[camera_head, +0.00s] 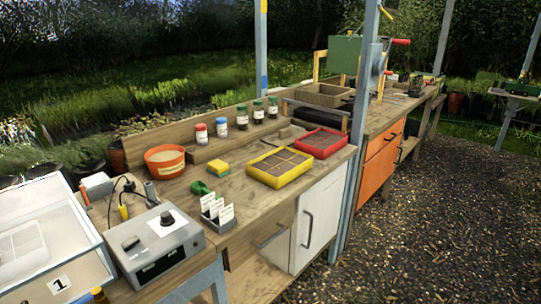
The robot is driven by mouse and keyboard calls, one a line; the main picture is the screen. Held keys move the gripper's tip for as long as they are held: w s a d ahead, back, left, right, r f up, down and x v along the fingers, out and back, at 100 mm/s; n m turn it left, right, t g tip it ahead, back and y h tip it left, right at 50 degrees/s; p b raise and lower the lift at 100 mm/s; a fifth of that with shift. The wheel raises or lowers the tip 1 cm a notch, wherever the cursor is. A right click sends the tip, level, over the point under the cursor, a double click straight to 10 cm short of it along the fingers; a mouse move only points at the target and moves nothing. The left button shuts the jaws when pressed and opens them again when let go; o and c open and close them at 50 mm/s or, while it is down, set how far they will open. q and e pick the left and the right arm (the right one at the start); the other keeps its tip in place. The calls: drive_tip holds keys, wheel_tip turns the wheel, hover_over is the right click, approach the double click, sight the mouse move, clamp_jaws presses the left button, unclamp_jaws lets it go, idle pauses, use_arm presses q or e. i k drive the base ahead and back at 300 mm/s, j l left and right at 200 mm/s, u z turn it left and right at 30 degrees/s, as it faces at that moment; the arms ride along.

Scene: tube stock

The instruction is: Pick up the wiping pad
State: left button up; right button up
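What looks like the wiping pad (218,168) is a small yellow and green sponge block. It lies flat on the wooden bench top (240,212), between the orange round tub and the yellow-framed tray. Nothing covers it. Neither of my grippers shows in the head view.
Near the pad are an orange tub (164,168), a green object (201,188), white cards in a holder (217,211) and a yellow tray (279,176). A red tray (321,150) and several jars stand farther back. A grey control box (157,245) stands at front left.

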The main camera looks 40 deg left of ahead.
sight(218, 168)
drive_tip(key=i+u, duration=0.2)
drive_tip(key=i, duration=0.35)
drive_tip(key=i+l+u, duration=0.2)
drive_tip(key=i, duration=0.35)
drive_tip(key=i+l+u, duration=0.15)
drive_tip(key=i, duration=0.35)
